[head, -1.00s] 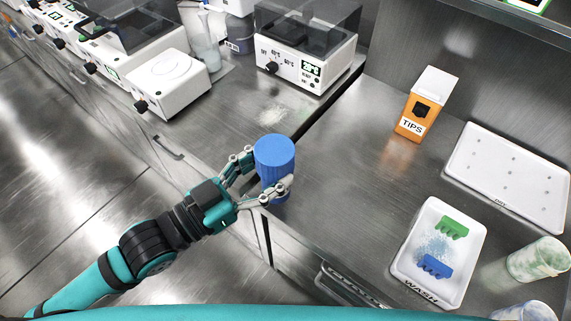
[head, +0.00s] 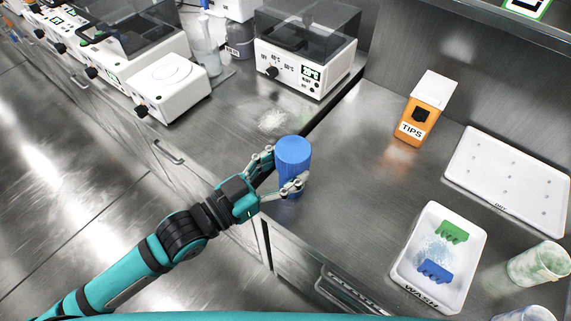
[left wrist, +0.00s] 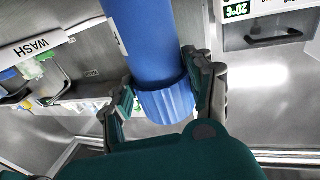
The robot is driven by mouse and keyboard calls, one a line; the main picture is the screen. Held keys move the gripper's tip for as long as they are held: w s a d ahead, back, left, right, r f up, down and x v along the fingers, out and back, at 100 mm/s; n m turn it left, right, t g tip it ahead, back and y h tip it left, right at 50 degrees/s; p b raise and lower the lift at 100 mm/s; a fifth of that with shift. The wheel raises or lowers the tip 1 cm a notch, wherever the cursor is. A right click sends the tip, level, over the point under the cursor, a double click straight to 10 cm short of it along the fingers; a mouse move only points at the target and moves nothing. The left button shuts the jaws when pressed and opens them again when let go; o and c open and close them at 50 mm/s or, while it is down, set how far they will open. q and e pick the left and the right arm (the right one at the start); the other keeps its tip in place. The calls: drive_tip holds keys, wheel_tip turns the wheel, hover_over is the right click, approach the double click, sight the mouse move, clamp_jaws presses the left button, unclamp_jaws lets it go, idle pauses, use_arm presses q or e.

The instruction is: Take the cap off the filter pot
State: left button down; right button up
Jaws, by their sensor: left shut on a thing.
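The filter pot is a blue cylinder (head: 292,170) near the front edge of the bench in the head view. In the left wrist view it has a smooth body (left wrist: 148,40) and a ridged blue cap (left wrist: 166,102), with no gap visible between them. My left gripper (head: 279,172) is shut on the pot, one finger on each side. In the left wrist view its fingers (left wrist: 163,95) flank the ridged cap. Whether the pot's base touches the bench is hidden. My right gripper is not in view.
An orange TIPS box (head: 413,121), a white WASH tray (head: 403,276) with green and blue combs, a white drying board (head: 510,180) and a beaker (head: 540,262) are to the right. A white heater box (head: 290,75) stands behind. The bench between pot and TIPS box is clear.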

use_arm(q)
drive_tip(key=shift+c, duration=2.3)
unclamp_jaws()
drive_tip(key=shift+r, duration=0.15)
drive_tip(key=p+v, duration=0.2)
drive_tip(key=v, duration=1)
